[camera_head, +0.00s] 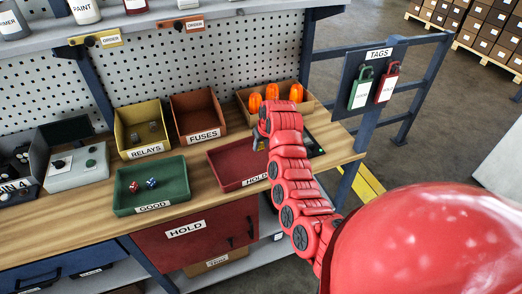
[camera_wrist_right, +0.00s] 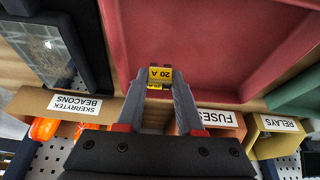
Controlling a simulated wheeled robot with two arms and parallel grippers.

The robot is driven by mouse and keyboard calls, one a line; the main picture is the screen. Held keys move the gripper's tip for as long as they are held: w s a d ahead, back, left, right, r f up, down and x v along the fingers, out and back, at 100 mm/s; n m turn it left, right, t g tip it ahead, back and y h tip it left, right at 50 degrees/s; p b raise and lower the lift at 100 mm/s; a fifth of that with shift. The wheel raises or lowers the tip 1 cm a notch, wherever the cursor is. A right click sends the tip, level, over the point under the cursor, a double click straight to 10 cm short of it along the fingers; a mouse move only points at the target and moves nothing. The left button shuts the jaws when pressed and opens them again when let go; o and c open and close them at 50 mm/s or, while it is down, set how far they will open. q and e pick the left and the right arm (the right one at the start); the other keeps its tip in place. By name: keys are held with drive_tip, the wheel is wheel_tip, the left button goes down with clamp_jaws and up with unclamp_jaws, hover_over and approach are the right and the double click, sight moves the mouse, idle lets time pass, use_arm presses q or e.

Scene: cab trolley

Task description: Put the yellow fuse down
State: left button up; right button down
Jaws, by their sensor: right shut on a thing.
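The yellow fuse (camera_wrist_right: 160,74), marked 20 A, is pinched between the grey fingertips of my right gripper (camera_wrist_right: 160,88) in the right wrist view. Behind it in that view is the red tray (camera_wrist_right: 210,35); how high the fuse is above it I cannot tell. In the head view my right gripper (camera_head: 260,141) is at the right part of the red HOLD tray (camera_head: 226,166), and my arm covers part of that tray. The fuse cannot be made out in the head view. My left gripper is not in view.
A green GOOD tray (camera_head: 151,197) holds a red and a blue piece. Behind stand a yellow RELAYS bin (camera_head: 142,111), a brown FUSES bin (camera_head: 197,113) and a bin of orange beacons (camera_head: 270,92). A grey box (camera_head: 78,167) is at left. Bare wood shows along the front.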

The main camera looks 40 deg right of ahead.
sight(261, 159)
drive_tip(key=shift+s+f+p, duration=0.1)
drive_tip(key=shift+f+p, duration=1.1)
drive_tip(key=shift+f, duration=0.6)
drive_tip(key=shift+f, duration=0.1)
drive_tip(key=c, duration=0.5)
unclamp_jaws()
drive_tip(key=shift+c, duration=0.2)
